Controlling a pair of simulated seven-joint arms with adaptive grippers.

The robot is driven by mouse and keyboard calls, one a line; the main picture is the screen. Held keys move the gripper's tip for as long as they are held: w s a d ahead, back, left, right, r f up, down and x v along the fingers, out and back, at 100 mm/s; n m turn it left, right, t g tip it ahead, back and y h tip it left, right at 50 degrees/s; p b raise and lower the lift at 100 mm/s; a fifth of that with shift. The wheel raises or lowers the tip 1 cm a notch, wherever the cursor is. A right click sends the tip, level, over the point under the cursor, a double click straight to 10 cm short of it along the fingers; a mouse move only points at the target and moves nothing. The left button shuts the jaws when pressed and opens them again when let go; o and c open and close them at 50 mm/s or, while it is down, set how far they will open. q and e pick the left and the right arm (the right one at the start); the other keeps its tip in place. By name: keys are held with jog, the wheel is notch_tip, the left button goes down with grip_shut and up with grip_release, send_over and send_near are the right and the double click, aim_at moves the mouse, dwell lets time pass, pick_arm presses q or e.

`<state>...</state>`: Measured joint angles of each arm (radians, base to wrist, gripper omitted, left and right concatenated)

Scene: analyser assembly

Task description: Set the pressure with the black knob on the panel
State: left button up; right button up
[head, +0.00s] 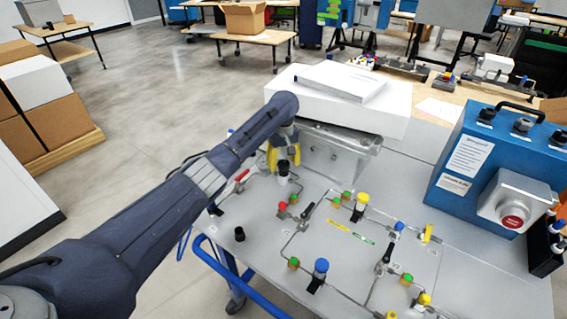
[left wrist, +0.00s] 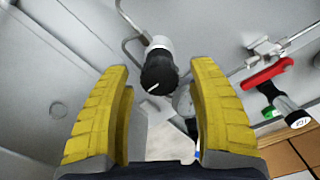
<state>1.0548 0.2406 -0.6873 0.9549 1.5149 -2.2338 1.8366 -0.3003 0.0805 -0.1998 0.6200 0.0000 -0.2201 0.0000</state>
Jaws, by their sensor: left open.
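The black knob (head: 283,166) sits on top of a white cylindrical body on the grey panel (head: 325,262), near its back left. In the left wrist view the knob (left wrist: 158,77) has a white pointer mark and a ribbed rim. My left gripper (head: 284,156) is open, its yellow fingers just above the knob. In the wrist view the knob shows between and slightly beyond the two fingertips, with visible gaps on both sides. I see no contact. A round gauge (left wrist: 184,101) is partly hidden behind the right finger. My right gripper is not in view.
A red-handled valve (head: 241,176) stands left of the knob; its red lever (left wrist: 267,73) shows right of the fingers. A metal box (head: 338,155) stands close behind. Pipes, coloured fittings and a blue knob (head: 321,266) spread over the panel. A blue control box (head: 492,165) is at right.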

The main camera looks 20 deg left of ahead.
pick_arm(q)
jog(key=shift+c, duration=0.2)
grip_shut()
dwell(0.3)
